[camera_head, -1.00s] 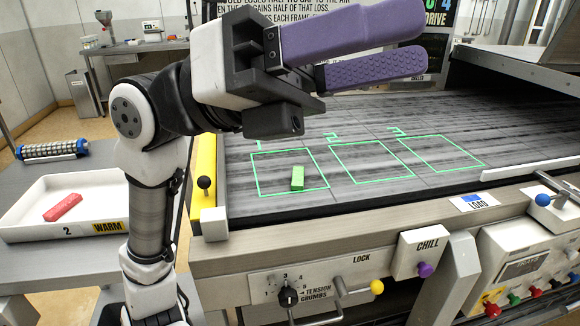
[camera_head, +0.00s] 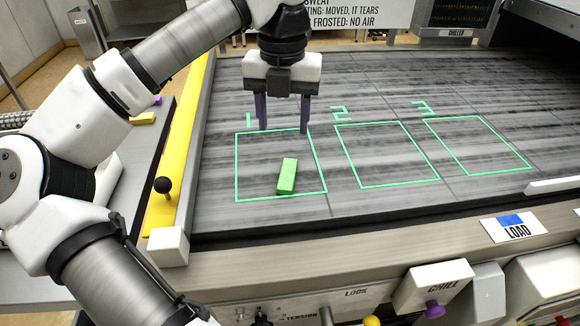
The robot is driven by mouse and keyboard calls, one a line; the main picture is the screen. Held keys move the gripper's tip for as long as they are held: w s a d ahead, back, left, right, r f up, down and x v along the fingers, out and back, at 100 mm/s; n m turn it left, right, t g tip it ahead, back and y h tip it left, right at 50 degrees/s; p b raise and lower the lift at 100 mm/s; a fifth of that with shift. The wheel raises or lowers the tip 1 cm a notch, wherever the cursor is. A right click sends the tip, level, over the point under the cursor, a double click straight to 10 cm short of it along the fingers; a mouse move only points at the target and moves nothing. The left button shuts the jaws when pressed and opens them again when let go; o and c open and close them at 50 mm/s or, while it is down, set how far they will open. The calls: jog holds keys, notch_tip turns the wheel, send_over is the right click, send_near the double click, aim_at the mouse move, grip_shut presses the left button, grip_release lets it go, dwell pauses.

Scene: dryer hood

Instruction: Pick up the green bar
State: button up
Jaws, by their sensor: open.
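The green bar (camera_head: 287,176) lies in the green outlined square marked 1 (camera_head: 237,165) on the dark streaked bed. It is right of the square's middle, near its front edge. My gripper (camera_head: 283,129) points down with its two purple fingers spread apart and empty. In the picture the fingertips are above and slightly left of the bar, by the square's back edge. The gripper is apart from the bar. How high the fingertips are over the bed is hard to tell.
Squares 2 (camera_head: 387,155) and 3 (camera_head: 478,146) to the right are empty. A yellow rail (camera_head: 183,150) with a black-knobbed lever (camera_head: 163,186) borders the bed's left side.

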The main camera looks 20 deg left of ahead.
send_over(287, 175)
jog(key=f, duration=0.5)
jog(key=shift+w+a+f+p, duration=0.1)
jog(key=shift+a+f+p, duration=0.2)
jog(key=shift+f, duration=0.05)
jog(key=shift+d+f+p, duration=0.15)
jog(key=shift+f+p, duration=0.35)
jog(key=shift+f, duration=0.95)
jog(key=shift+d+f+p, duration=0.15)
jog(key=shift+f+p, duration=0.35)
jog(key=shift+f, duration=0.9)
jog(key=c, duration=1.1)
jog(key=shift+r, duration=0.1)
